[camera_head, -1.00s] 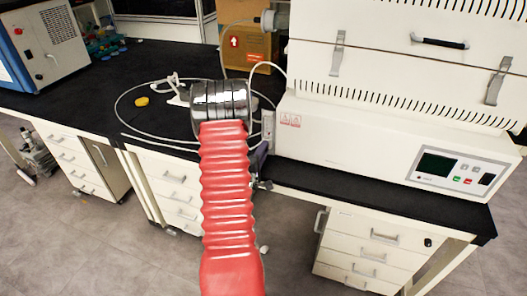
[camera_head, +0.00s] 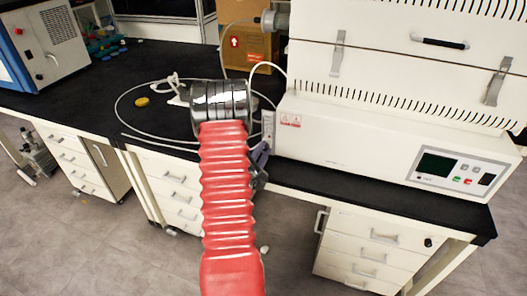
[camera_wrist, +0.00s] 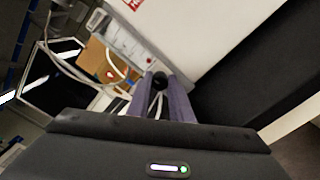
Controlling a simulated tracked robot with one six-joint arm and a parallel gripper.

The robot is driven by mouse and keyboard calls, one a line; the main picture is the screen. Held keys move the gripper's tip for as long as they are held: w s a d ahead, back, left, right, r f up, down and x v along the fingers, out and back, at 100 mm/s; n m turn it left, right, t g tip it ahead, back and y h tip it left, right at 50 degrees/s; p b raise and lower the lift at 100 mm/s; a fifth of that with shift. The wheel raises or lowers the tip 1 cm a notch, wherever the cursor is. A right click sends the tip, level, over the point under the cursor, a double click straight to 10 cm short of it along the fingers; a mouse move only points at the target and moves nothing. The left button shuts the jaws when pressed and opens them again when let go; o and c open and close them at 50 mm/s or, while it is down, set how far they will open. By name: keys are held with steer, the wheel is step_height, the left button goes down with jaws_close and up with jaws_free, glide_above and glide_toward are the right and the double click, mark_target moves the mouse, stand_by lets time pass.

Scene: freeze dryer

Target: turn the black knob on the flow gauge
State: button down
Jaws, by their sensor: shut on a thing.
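The flow gauge (camera_head: 268,124) is a slim pale upright unit at the left end of the white furnace, partly hidden by my arm. In the wrist view the gauge (camera_wrist: 136,42) runs slantwise along the white housing. Its black knob (camera_wrist: 160,78) sits at the gauge's lower end, between the tips of my purple fingers. My gripper (camera_wrist: 159,83) is shut on the knob. In the head view my gripper (camera_head: 262,150) shows only partly beside my red arm, at the gauge's base, and the knob is hidden there.
The white furnace (camera_head: 340,145) stands right of the gauge on the black bench. Thin white tubing (camera_head: 118,108) loops over the bench on the left. A yellow object (camera_head: 142,101) lies inside the loop. A cardboard box (camera_head: 245,48) stands behind.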

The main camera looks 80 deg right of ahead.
steer(key=shift+w+a+f, duration=0.1)
steer(key=shift+f, duration=0.15)
steer(key=c, duration=1.9)
jaws_free()
steer(key=o, duration=0.3)
steer(key=shift+r, duration=0.15)
steer(key=a, duration=0.9)
steer(key=w+a, duration=0.1)
steer(key=a, duration=0.3)
steer(key=shift+w+a, duration=0.1)
steer(key=shift+a, duration=0.2)
